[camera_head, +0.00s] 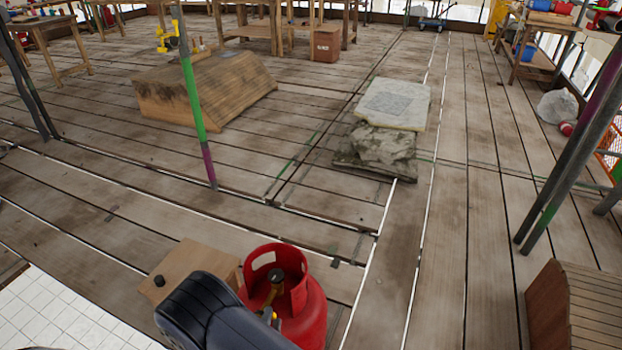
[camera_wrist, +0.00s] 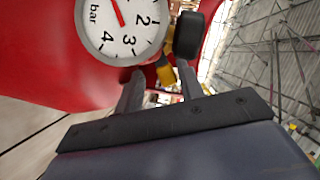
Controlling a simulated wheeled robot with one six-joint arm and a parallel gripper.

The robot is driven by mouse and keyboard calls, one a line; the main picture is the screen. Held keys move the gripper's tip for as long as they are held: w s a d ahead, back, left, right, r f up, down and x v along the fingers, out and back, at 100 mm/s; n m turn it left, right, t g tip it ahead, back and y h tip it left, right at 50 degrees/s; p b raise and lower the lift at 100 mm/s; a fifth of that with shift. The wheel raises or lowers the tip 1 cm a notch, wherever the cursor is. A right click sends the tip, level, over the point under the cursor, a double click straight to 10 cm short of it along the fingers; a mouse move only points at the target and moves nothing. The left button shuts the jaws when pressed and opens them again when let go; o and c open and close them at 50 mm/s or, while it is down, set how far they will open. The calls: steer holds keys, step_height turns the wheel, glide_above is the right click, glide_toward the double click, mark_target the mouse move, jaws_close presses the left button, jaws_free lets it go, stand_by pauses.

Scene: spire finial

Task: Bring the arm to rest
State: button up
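A red gas cylinder (camera_head: 308,312) with an open collar stands at the bottom centre of the head view, next to my dark arm. Its red body (camera_wrist: 40,50) fills the upper left of the wrist view. A white pressure gauge marked in bar (camera_wrist: 118,25), a black knob (camera_wrist: 187,35) and yellow fittings show there close ahead. My gripper (camera_wrist: 160,68) has its two fingers apart, with no held object clearly visible between them. The fingertips are close to the fittings; I cannot tell whether they touch. In the head view the gripper is mostly hidden by my arm.
A wooden box (camera_head: 190,272) stands left of the cylinder. A green and purple pole (camera_head: 192,90) rises behind it. A stone slab (camera_head: 395,103) lies on a rough block, and a wooden crate (camera_head: 575,305) stands at right. The plank floor between is largely clear.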

steer(key=shift+f+m, duration=0.1)
steer(key=shift+m, duration=0.2)
steer(key=shift+d, duration=0.1)
